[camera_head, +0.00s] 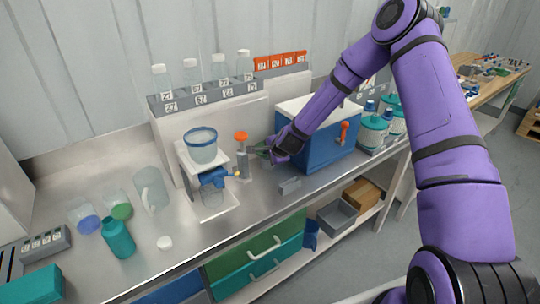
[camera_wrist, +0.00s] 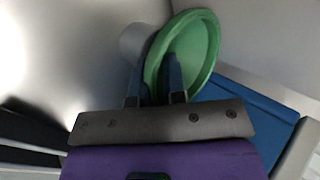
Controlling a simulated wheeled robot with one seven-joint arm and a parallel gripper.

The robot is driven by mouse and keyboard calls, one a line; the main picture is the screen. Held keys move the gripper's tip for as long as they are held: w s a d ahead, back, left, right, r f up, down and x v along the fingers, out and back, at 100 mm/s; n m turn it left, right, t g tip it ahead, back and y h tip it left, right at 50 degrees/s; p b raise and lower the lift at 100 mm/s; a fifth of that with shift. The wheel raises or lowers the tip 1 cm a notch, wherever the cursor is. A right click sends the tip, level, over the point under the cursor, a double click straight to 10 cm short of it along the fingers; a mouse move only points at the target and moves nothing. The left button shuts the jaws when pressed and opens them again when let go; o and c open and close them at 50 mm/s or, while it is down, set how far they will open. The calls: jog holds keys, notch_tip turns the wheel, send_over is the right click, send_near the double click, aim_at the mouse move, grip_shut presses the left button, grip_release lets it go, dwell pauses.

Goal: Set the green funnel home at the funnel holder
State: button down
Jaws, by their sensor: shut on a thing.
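My gripper (camera_head: 264,149) is at the middle of the bench, between the white stand and the blue box. In the wrist view its two blue fingers (camera_wrist: 155,75) are closed on the green funnel (camera_wrist: 203,45), whose wide round rim is tilted beside and behind them. In the head view only a small dark green part of the funnel shows at the fingertips; my gripper hides the rest. A white stand (camera_head: 187,160) bears a clear blue-rimmed vessel (camera_head: 201,146). I cannot tell for sure which thing is the funnel holder.
An orange-topped post (camera_head: 241,138) stands just left of my gripper. A blue box (camera_head: 318,139) with a white top is close on the right. A small grey block (camera_head: 289,186) lies near the front edge.

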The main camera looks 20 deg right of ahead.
jog(key=shift+s+f, duration=0.15)
jog(key=shift+f, duration=0.15)
jog(key=c, duration=1.3)
grip_release()
jog(key=shift+s+f, duration=0.1)
jog(key=shift+s, duration=0.1)
jog(key=shift+o, duration=0.9)
jog(key=shift+s+d+r, duration=0.15)
jog(key=shift+s+r, duration=0.05)
jog(key=shift+r, duration=0.1)
jog(key=v, duration=1)
jog(key=shift+w+r, duration=0.25)
jog(key=shift+r, duration=0.15)
